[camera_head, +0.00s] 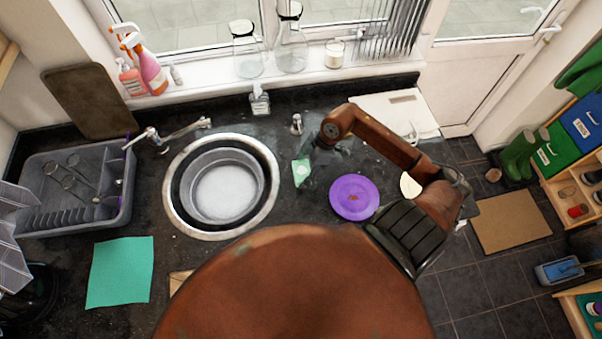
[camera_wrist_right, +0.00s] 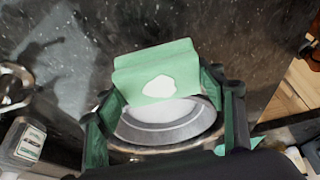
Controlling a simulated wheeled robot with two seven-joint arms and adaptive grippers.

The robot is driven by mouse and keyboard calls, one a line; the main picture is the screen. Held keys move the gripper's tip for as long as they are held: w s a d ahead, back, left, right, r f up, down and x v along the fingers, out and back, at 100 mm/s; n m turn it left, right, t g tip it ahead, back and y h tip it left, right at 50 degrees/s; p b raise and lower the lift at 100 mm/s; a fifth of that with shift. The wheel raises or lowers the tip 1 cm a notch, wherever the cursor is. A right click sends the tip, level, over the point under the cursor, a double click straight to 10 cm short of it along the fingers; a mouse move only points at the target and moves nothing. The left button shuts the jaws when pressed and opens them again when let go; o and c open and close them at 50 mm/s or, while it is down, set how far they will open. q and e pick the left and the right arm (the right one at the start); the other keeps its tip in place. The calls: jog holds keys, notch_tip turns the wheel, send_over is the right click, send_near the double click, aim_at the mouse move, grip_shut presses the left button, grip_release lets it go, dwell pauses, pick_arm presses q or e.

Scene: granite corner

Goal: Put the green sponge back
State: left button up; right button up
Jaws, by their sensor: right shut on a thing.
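The green sponge (camera_head: 301,172) shows in the head view over the dark counter, just right of the round sink (camera_head: 173,200). In the right wrist view the sponge (camera_wrist_right: 128,76) lies between my fingertips, with a pale patch on its face. My right gripper (camera_head: 318,157) is shut on it; in the head view its fingers are small and hard to make out. Whether the sponge touches the counter is not clear. My left gripper is not in view.
A grey bowl (camera_head: 192,193) sits in the sink. A purple plate (camera_head: 354,197) lies right of the sponge. A tap (camera_head: 160,140), a soap bottle (camera_head: 260,101) and a grey dish rack (camera_head: 112,213) stand around the sink. A green cloth (camera_head: 120,272) lies front left.

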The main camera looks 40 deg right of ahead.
aim_at(301, 174)
jog(key=shift+w+d+f, duration=0.1)
jog(key=shift+w+f, duration=0.4)
jog(key=shift+f, duration=0.3)
jog(key=shift+f+p, duration=0.4)
jog(key=shift+f, duration=0.95)
jog(key=o, duration=1)
jog(key=shift+f, duration=0.15)
jog(key=b+v, duration=0.1)
jog(key=v, duration=1.1)
